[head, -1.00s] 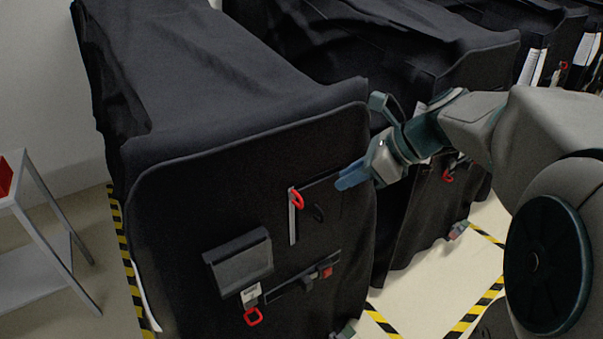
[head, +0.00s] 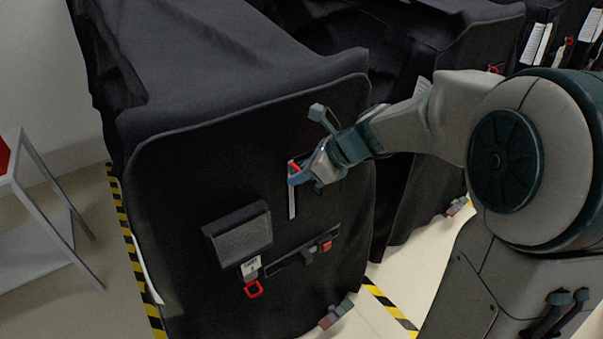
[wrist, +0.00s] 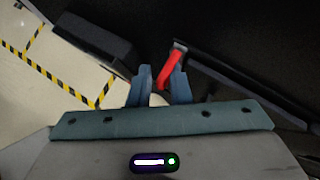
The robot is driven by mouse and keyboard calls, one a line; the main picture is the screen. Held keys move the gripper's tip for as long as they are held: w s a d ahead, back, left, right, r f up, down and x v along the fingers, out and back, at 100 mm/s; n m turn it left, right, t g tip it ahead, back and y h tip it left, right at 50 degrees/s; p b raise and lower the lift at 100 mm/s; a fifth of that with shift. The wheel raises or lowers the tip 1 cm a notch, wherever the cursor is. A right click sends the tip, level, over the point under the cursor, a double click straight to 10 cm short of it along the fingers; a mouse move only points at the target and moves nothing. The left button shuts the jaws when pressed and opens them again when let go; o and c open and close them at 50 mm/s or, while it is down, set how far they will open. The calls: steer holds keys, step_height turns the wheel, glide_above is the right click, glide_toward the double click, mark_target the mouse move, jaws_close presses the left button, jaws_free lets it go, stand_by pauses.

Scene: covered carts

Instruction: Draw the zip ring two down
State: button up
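The red zip ring (head: 294,168) is at the top of a pale upright zip strip (head: 292,204) on the near end of the black covered cart (head: 180,200). My gripper (head: 298,178) is at the ring, in front of the cover, and hides part of it in the head view. In the wrist view the red ring (wrist: 171,67) slants across the gap between the two blue fingertips (wrist: 162,78). The fingers stand apart, with the ring nearer the right one. I see no clear grip on it.
A black pocket flap (head: 238,235), a strap with a red-ended buckle (head: 305,256) and a second red ring (head: 253,289) below a white tag are lower on the cover. Another covered cart (head: 440,60) stands close on the right. A metal side table (head: 40,235) is at left.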

jaws_close()
step_height(320, 180, down, 10)
steer(key=b, duration=0.6)
steer(key=shift+r, duration=0.15)
jaws_free()
steer(key=shift+r, duration=0.1)
steer(key=p+v, duration=0.1)
steer(key=v, duration=1.2)
steer(key=shift+d+r+p, duration=0.25)
steer(key=shift+r+p, duration=0.05)
